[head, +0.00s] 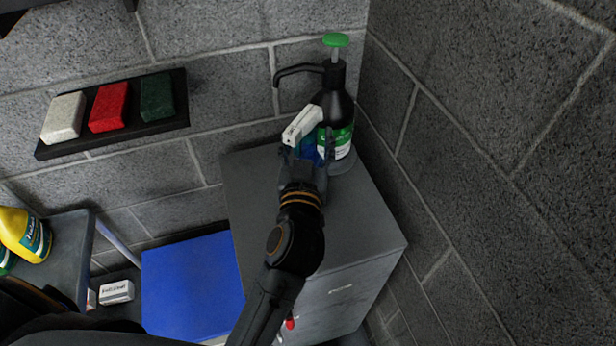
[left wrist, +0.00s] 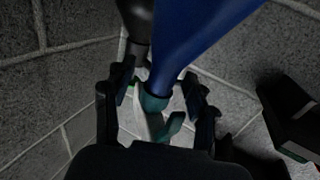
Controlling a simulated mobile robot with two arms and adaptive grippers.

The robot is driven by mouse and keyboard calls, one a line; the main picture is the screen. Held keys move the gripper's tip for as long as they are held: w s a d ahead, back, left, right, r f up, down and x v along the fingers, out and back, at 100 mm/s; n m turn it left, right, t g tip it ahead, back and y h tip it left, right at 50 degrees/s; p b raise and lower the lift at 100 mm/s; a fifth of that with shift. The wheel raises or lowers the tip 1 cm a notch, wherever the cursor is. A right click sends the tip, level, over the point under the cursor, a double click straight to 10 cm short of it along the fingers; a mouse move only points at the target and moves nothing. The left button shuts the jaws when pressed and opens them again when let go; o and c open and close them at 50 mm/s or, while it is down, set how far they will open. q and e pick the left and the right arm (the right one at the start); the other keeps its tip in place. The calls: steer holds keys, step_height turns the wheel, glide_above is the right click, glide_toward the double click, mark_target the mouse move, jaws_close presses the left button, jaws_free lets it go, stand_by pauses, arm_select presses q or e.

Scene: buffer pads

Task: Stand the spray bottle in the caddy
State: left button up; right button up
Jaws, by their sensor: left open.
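The spray bottle (head: 307,150) has a blue body and a white trigger head. It stands upright on the grey cabinet (head: 355,226), in front of the black pump bottle. In the left wrist view the blue body (left wrist: 197,38) narrows to a teal collar and white head between my fingers. My left gripper (head: 304,163) is open, with its fingers on either side of the spray bottle near its neck; it also shows in the left wrist view (left wrist: 155,108). Contact cannot be told. I cannot make out a caddy in either view. My right gripper is not in view.
The black pump bottle (head: 335,100) with a green top stands close behind the spray bottle, near the corner walls. A wall shelf (head: 110,138) holds white, red and green pads. A blue flat-topped thing (head: 190,285) is lower left, and a yellow bottle (head: 25,233) stands far left.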

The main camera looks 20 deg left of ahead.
arm_select(q)
jaws_close()
steer(key=shift+r, duration=0.1)
